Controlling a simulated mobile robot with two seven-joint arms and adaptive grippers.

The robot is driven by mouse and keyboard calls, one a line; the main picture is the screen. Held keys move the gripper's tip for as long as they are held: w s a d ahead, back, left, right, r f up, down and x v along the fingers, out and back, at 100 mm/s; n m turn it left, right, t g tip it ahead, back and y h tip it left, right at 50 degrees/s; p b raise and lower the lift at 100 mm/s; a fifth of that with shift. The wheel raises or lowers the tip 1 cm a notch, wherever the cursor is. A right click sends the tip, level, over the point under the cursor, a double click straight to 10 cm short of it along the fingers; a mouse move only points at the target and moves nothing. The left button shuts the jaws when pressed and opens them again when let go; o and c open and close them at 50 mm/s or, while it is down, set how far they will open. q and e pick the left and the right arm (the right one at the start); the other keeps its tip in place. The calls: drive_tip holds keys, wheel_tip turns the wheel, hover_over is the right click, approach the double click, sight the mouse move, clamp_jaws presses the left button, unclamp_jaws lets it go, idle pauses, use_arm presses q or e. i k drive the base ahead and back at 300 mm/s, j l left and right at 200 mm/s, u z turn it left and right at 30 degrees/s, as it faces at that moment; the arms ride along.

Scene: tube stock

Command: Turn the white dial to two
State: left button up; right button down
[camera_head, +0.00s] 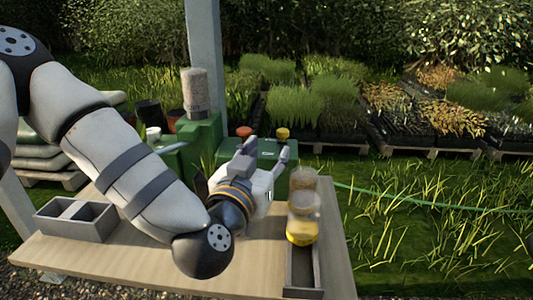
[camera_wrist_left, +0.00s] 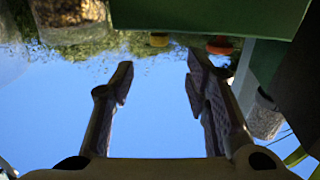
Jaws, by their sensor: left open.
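A green box (camera_head: 268,150) stands at the back of the wooden bench, with an orange-red knob (camera_head: 244,132) and a yellow knob (camera_head: 283,133) on top. My left gripper (camera_head: 267,152) is open and empty in front of the box, and partly hides it. In the left wrist view my open fingers (camera_wrist_left: 160,78) point toward the underside or edge of the green box (camera_wrist_left: 210,15); the orange-red knob (camera_wrist_left: 220,45) and yellow knob (camera_wrist_left: 158,40) show beyond the tips. I cannot make out a white dial for certain; the gripper may hide it. My right gripper is not in view.
A grey tray (camera_head: 290,268) and stacked jars (camera_head: 302,228), one with yellow contents, stand at the bench's right. A grey divided bin (camera_head: 75,218) is at left. A taller green block with a grainy cylinder (camera_head: 195,95) stands behind my arm. The bench's front middle is clear.

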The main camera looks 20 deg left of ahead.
sight(154, 133)
drive_tip(key=k+l, duration=0.25)
drive_tip(key=k, duration=0.2)
drive_tip(key=k+l, duration=0.25)
drive_tip(key=k, duration=0.25)
